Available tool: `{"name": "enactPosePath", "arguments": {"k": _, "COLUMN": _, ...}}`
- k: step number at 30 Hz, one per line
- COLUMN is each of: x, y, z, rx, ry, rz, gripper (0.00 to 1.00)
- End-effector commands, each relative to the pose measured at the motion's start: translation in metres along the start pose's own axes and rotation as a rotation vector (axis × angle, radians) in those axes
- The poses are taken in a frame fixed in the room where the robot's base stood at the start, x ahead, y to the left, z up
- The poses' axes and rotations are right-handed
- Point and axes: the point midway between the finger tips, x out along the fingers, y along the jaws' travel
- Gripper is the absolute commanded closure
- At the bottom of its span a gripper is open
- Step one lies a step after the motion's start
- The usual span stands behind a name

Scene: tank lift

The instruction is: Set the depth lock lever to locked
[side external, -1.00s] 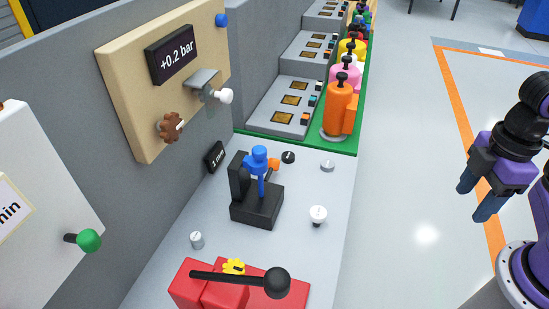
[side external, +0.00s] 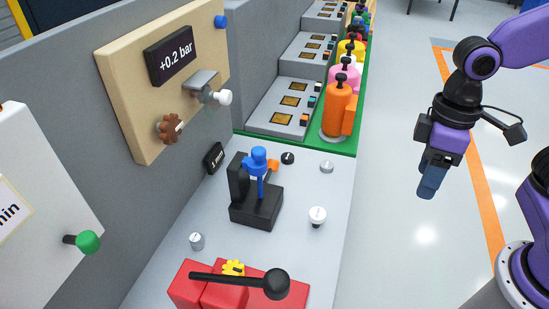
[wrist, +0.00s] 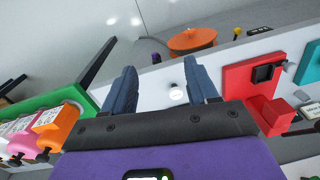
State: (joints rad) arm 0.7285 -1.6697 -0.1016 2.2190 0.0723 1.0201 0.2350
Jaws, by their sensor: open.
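No label in view names the depth lock lever, so I cannot tell which part it is. A black stand (side external: 254,205) on the grey bench holds a blue tool (side external: 259,160) with an orange knob (side external: 273,166). A small black display (side external: 214,158) reading in mm stands behind it. A long black lever with a ball end (side external: 276,284) lies across a red block (side external: 190,284) at the front. My gripper (side external: 432,180) hangs over the floor right of the bench, apart from everything. Its two fingers are spread and empty in the wrist view (wrist: 160,88).
A tan panel (side external: 128,100) with a pressure display, brown wheel and white-knobbed lever stands at the left. Small knobs (side external: 317,214) dot the bench. Orange, pink and yellow canisters (side external: 338,105) line the far green strip. A white panel with a green knob (side external: 88,241) is at the near left.

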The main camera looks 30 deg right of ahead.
Motion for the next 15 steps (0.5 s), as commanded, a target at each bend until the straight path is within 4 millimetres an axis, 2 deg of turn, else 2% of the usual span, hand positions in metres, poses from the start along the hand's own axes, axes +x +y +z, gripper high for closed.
{"name": "enactPosePath", "arguments": {"k": 1, "x": -0.004, "y": 0.001, "z": -0.021, "rx": 0.083, "ry": -0.007, "rz": -0.011, "gripper": 0.42}}
{"name": "enactPosePath", "arguments": {"k": 3, "x": -0.009, "y": 0.003, "z": -0.047, "rx": 0.202, "ry": -0.016, "rz": -0.028, "gripper": 0.42}}
{"name": "enactPosePath", "arguments": {"k": 8, "x": -0.018, "y": 0.012, "z": -0.105, "rx": 0.467, "ry": -0.041, "rz": -0.068, "gripper": 0.42}}
{"name": "enactPosePath", "arguments": {"k": 15, "x": -0.025, "y": 0.039, "z": -0.186, "rx": 0.854, "ry": -0.086, "rz": -0.130, "gripper": 0.42}}
